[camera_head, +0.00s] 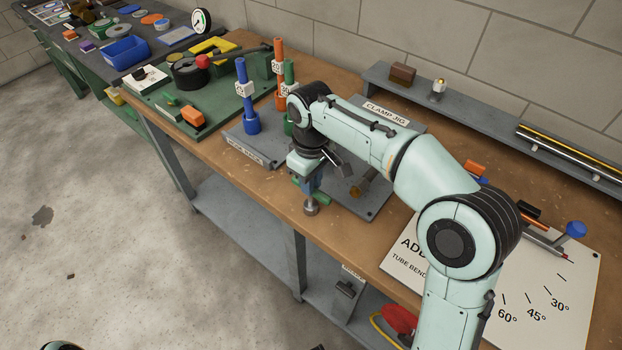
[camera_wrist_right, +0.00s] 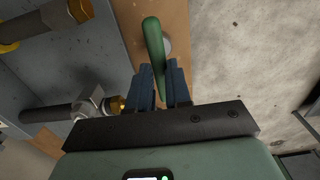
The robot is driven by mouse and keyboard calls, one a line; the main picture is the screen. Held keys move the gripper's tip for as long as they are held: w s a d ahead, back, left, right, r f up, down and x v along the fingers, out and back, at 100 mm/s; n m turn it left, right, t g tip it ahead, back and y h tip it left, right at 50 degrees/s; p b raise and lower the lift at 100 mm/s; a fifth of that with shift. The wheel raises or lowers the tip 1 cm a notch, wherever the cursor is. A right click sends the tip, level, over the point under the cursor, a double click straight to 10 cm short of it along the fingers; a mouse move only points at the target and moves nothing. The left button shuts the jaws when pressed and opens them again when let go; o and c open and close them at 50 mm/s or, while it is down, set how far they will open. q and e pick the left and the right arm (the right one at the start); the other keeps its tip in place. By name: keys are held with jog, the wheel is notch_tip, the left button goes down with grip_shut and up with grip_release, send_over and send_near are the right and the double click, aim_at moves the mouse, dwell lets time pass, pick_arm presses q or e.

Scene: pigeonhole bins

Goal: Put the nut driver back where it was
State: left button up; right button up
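My right gripper (camera_head: 308,186) is low over the front edge of the wooden bench. In the right wrist view its blue fingers (camera_wrist_right: 161,85) are close together around one end of a green bar-like handle (camera_wrist_right: 153,45). A grey round metal end shows behind the handle, and in the head view it sits just below the fingers. Whether this is the nut driver, I cannot tell for sure. Blue (camera_head: 243,85), orange (camera_head: 280,62) and green (camera_head: 290,80) tools with white tags stand upright on a grey plate (camera_head: 238,138). My left gripper is out of view.
The grey clamp jig plate (camera_head: 372,208) lies behind and right of my gripper, with brass-tipped parts on it. A green board (camera_head: 160,98) with fixtures is to the left. A white tube-bending board (camera_head: 550,280) is at right. A grey shelf (camera_head: 470,112) runs along the wall.

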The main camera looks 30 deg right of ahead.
jog(key=o, duration=0.4)
notch_tip(320, 180, up, 12)
jog(key=p, duration=0.3)
jog(key=shift+r+p, duration=0.15)
jog(key=shift+p, duration=0.2)
